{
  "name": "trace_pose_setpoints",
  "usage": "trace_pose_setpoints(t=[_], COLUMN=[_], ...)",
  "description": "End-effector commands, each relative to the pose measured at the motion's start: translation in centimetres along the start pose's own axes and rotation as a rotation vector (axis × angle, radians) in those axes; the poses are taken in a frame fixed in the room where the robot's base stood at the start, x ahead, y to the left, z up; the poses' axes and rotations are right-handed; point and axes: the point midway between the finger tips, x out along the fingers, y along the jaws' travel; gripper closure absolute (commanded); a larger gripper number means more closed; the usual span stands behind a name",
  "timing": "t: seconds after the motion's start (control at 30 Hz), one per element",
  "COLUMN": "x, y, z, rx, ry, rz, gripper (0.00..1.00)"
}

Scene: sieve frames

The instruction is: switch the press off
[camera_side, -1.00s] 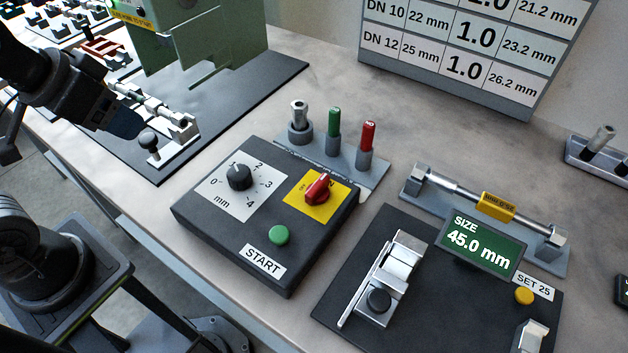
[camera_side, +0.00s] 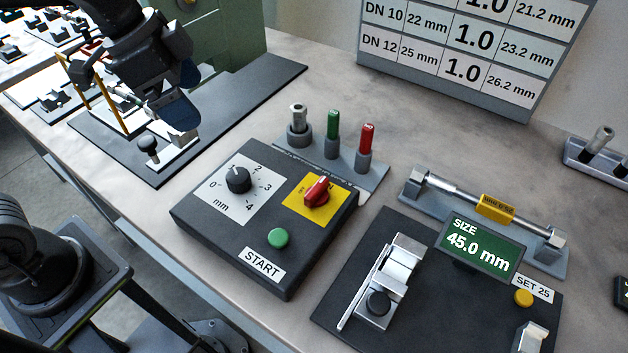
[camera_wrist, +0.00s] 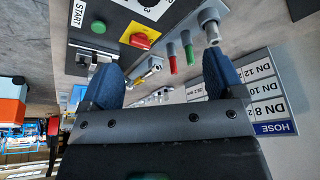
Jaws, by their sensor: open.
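The press control box (camera_side: 222,235) stands on the table in the side view. It carries a red rotary switch (camera_side: 317,190) on a yellow plate, a black dial (camera_side: 238,180) on a white mm scale, and a green START button (camera_side: 278,238). The red switch also shows in the wrist view (camera_wrist: 140,41), above and between the fingers. My gripper (camera_side: 180,98) is up and left of the box, in front of the green press (camera_side: 235,35). In the wrist view my gripper (camera_wrist: 165,85) has its blue fingers apart with nothing between them.
Upright green and red pins (camera_side: 367,140) and a metal fitting (camera_side: 298,120) stand in a rack behind the box. A measuring station (camera_side: 400,310) reading 45.0 mm is to the right. A black-knobbed fixture (camera_side: 148,145) sits below my gripper.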

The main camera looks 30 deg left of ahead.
Motion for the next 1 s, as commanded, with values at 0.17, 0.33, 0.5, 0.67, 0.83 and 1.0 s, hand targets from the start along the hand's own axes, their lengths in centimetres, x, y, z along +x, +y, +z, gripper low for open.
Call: trace_pose_setpoints(t=[0.17, 0.33, 0.5, 0.67, 0.83, 1.0], x=[3.5, 6.3, 7.6, 8.9, 12.0, 15.4], y=[0.8, 1.9, 2.5, 2.9, 3.9, 5.0], z=[-6.0, -9.5, -10.7, -10.6, -10.3, -10.1], rx=[0.391, 0.647, 0.750, 0.759, 0.757, 0.756], ry=[-0.003, 0.032, 0.053, 0.054, 0.052, 0.051], rz=[0.174, 0.281, 0.322, 0.327, 0.328, 0.327], gripper=[0.13, 0.13, 0.13, 0.13, 0.13, 0.13])
